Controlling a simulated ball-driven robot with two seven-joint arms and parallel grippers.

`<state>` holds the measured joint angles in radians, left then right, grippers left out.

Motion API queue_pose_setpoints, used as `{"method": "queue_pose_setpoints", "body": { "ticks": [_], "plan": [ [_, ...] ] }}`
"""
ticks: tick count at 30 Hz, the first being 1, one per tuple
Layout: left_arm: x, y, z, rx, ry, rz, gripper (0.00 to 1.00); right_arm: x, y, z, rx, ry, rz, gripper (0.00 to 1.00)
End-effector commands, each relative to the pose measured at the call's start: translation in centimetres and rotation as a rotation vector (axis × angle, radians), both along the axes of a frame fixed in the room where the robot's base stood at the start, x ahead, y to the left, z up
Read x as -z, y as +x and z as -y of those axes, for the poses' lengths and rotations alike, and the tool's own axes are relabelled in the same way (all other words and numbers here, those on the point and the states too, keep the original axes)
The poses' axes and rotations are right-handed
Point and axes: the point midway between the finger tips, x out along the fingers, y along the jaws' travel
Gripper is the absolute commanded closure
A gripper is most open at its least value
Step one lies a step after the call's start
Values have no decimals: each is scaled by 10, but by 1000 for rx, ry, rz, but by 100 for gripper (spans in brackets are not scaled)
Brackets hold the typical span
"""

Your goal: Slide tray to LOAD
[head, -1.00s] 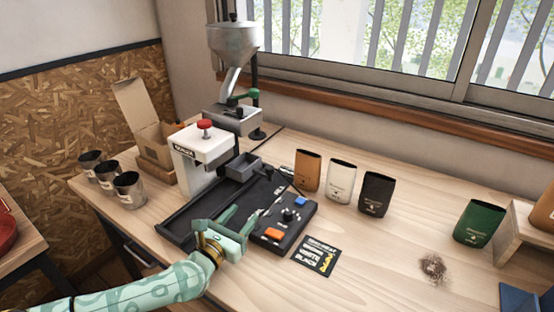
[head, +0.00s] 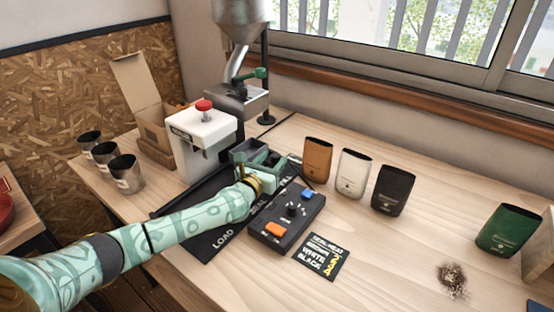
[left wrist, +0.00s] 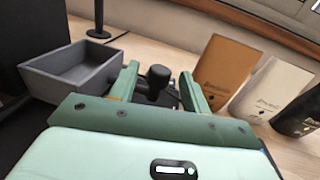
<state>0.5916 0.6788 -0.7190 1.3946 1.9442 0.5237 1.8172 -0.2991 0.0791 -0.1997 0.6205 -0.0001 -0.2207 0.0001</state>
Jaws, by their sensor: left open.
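The grey open tray (head: 243,153) sits at the far end of the black slide base (head: 190,205), beside the white machine. It also shows in the left wrist view (left wrist: 72,72), at left, and looks empty. The word LOAD (head: 222,238) is printed at the near end of the base. My left gripper (head: 280,163) is open at the right side of the tray. In the left wrist view its fingers (left wrist: 160,88) stand on either side of a black knob (left wrist: 158,77); whether they touch it I cannot tell. My right gripper is not in view.
A control box (head: 287,217) with orange and blue buttons lies right of the base. Brown (head: 317,160), white (head: 353,173) and black (head: 393,189) pouches stand behind it. The white machine (head: 203,140) with a red knob stands left of the tray. Metal cups (head: 126,173) stand far left.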

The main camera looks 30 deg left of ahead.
Motion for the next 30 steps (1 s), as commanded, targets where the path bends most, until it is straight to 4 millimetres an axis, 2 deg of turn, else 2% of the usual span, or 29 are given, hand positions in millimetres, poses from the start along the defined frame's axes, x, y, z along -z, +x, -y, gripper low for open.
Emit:
{"method": "queue_pose_setpoints", "body": {
  "ticks": [3, 6, 16, 21, 26, 30],
  "plan": [
    [3, 18, 0, 0, 0, 0, 53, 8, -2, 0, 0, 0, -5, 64],
    [1, 26, 0, 0, -2, 0, 53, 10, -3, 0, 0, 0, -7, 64],
    [-1, 29, -1, 0, -1, 0, 53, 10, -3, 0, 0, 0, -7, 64],
    [0, 29, -1, 0, -1, 0, 100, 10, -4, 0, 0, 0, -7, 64],
    [0, 28, -1, 0, 0, 0, 100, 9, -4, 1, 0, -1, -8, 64],
    [-2, 18, -2, 1, 1, -1, 100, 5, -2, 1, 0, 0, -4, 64]
  ]
}}
